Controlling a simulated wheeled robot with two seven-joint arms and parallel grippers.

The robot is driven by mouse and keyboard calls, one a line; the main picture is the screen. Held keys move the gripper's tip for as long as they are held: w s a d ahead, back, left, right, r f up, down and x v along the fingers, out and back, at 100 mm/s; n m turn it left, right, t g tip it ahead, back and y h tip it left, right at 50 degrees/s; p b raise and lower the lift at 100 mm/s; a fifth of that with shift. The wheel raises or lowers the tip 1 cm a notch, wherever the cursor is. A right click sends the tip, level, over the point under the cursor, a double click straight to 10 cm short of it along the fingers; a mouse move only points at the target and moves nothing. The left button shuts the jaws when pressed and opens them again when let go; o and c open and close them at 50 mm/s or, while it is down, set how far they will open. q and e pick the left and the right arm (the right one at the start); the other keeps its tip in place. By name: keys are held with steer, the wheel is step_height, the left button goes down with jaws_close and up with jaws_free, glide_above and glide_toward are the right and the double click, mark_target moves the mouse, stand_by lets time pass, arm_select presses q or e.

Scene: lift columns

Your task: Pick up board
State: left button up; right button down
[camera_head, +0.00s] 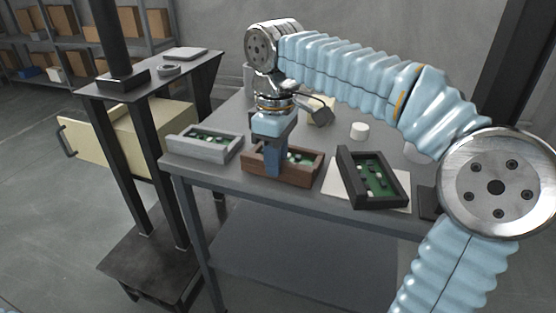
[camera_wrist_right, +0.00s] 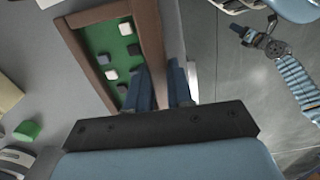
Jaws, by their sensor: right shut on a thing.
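A brown-framed board (camera_head: 296,176), with a green inner face and several small pale and dark parts, sits near the table's front edge. My right gripper (camera_head: 272,165) reaches down onto its front side and is shut on the brown frame. The wrist view shows the brown frame (camera_wrist_right: 92,68), the green face and the right gripper's fingers (camera_wrist_right: 172,88) at its long side; the exact contact is partly hidden.
The grey table (camera_head: 325,202) has a lower shelf. A white sheet (camera_head: 398,196) lies under the black-framed board. A white round object (camera_head: 359,131) stands farther back. A dark stand (camera_head: 150,82) and a cream drawer (camera_head: 100,140) are left of the table.

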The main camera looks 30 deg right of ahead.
step_height(320, 180, up, 3)
steer(key=shift+w+f+p, duration=0.1)
steer(key=shift+f+p, duration=0.05)
steer(key=shift+p, duration=0.15)
steer(key=s+a+r+p, duration=0.1)
steer(key=s+a+r, duration=0.7)
steer(key=a+r, duration=0.2)
steer(key=shift+a, duration=0.85)
